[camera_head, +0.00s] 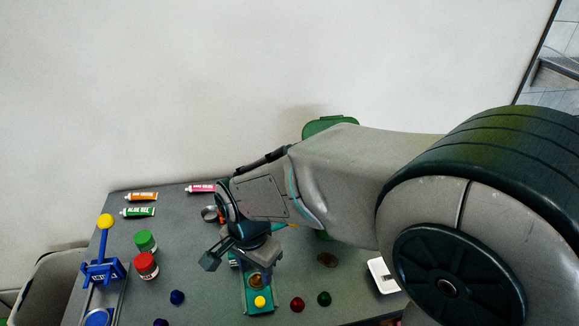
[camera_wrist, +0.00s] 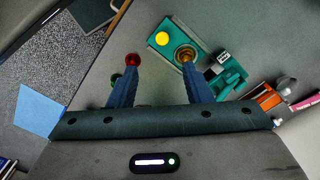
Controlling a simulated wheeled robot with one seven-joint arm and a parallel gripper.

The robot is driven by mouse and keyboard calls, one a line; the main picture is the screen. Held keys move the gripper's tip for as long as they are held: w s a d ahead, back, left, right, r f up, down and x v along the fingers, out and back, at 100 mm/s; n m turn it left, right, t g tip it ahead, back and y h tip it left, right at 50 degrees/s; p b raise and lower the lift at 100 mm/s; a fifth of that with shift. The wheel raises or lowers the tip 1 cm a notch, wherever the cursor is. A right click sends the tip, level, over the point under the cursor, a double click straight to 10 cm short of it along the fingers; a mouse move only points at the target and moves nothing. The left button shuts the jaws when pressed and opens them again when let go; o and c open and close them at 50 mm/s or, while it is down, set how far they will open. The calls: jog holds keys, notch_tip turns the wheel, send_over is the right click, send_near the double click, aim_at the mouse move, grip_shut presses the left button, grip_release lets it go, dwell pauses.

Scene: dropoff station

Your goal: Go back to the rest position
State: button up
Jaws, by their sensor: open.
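My gripper (camera_wrist: 158,66) is open and empty, with its two blue fingers spread apart in the wrist view. In the head view my gripper (camera_head: 232,264) hangs over the middle of the table, beside and partly over a green fixture (camera_head: 262,309). The fixture carries a yellow ball (camera_head: 260,301) and a brass round part. The fixture also shows in the wrist view (camera_wrist: 207,57), beyond the fingers; the right fingertip overlaps the brass part in the picture. I cannot tell whether they touch.
The grey table (camera_head: 205,290) holds a blue stand (camera_head: 103,271) with a yellow knob, green (camera_head: 145,242) and red (camera_head: 145,266) jars, and several tubes. Red (camera_head: 297,305) and dark green (camera_head: 324,299) balls lie right of the fixture. A white wall stands behind.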

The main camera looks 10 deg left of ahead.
jog(key=w+d+r+n+t+y, duration=0.1)
jog(key=w+d+r, duration=0.15)
jog(key=d, duration=0.55)
jog(key=w+d+r+n, duration=0.1)
jog(key=d+r, duration=0.3)
jog(key=d, duration=0.4)
jog(key=s+d+r+n+t, duration=0.1)
jog(key=s+d, duration=0.1)
jog(key=d, duration=0.4)
jog(key=s+d+r+n+t+h, duration=0.1)
jog(key=s+d+r, duration=0.1)
jog(key=d, duration=0.5)
jog(key=shift+s+d+r+t, duration=0.25)
jog(key=shift+s+d+t, duration=0.05)
jog(key=shift+s+t, duration=0.15)
